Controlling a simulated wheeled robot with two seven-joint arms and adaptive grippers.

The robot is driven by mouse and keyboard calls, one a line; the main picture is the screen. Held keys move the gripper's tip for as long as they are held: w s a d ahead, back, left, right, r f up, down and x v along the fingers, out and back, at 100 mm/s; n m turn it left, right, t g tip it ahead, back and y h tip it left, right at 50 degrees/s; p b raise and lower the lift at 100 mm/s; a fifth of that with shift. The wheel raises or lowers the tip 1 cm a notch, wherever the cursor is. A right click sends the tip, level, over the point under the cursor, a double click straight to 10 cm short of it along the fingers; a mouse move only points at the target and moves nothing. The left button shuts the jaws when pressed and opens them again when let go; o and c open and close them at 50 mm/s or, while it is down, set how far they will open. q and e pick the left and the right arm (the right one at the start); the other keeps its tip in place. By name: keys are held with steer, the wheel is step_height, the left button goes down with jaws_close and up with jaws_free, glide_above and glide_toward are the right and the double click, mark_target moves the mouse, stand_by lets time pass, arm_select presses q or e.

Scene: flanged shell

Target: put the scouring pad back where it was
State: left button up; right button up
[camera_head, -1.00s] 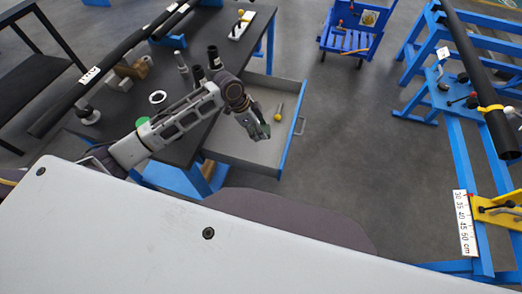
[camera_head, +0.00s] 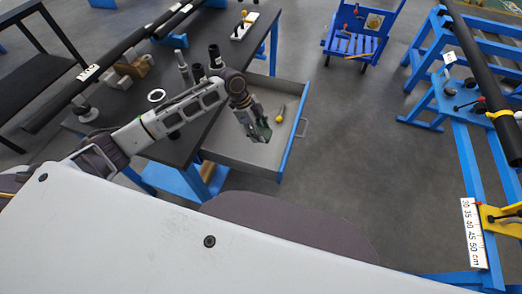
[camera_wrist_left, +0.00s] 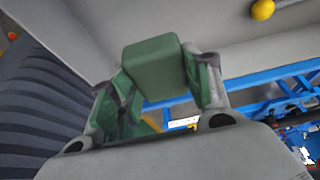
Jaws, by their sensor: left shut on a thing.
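The scouring pad (camera_wrist_left: 154,64) is a dark green block in the left wrist view. My left gripper (camera_head: 262,136) is shut on it, with one finger on each side of the pad. In the head view, the gripper and pad are over the open drawer (camera_head: 232,153) of the dark table. The pad is small and mostly hidden by the fingers there. I cannot tell from the head view how high it is above the drawer floor. My right gripper is not in view.
A tool with a yellow ball end (camera_head: 279,118) lies in the drawer; the ball also shows in the left wrist view (camera_wrist_left: 263,9). Dark cylinders (camera_head: 214,56) and a white ring (camera_head: 156,96) stand on the table (camera_head: 200,130). A blue cart (camera_head: 362,32) stands beyond; floor right of the drawer is clear.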

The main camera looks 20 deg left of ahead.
arm_select(q)
steer(key=shift+f, duration=3.1)
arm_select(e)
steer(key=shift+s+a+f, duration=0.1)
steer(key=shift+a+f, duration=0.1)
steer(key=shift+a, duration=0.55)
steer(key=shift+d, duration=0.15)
